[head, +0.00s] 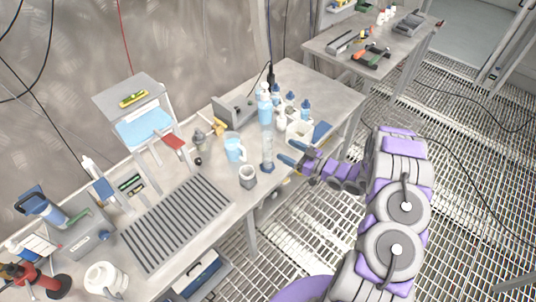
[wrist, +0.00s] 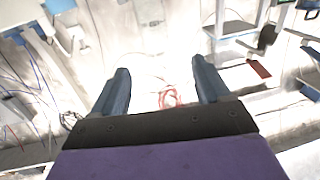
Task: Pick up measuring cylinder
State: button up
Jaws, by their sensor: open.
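The measuring cylinder (head: 267,150) is a tall, clear, narrow vessel with a bluish base. It stands upright on the workbench (head: 222,187) near its front edge in the head view. My gripper (head: 287,165) is just to the right of it, with blue fingers pointing left toward its lower part. In the wrist view my gripper (wrist: 160,84) shows two blue fingers spread wide apart. I cannot make out the cylinder between them there, and nothing appears held.
A grey cup (head: 247,177) and a light-blue jug (head: 234,148) stand left of the cylinder. A white container (head: 299,131) and several blue-capped bottles stand behind and to the right. A slotted grey mat (head: 178,222) lies to the left.

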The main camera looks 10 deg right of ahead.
aim_at(271, 142)
jog(key=x, duration=0.6)
jog(key=shift+w+a, duration=0.15)
jog(key=shift+a, duration=0.2)
jog(key=shift+w+d+b+x, duration=0.15)
jog(key=shift+b+x, duration=0.1)
jog(key=shift+x, duration=1.1)
jog(key=shift+w+d+b+x, duration=0.1)
jog(key=shift+b+x, duration=0.1)
jog(key=shift+x, duration=1.2)
jog(key=shift+f, duration=0.1)
grip_shut()
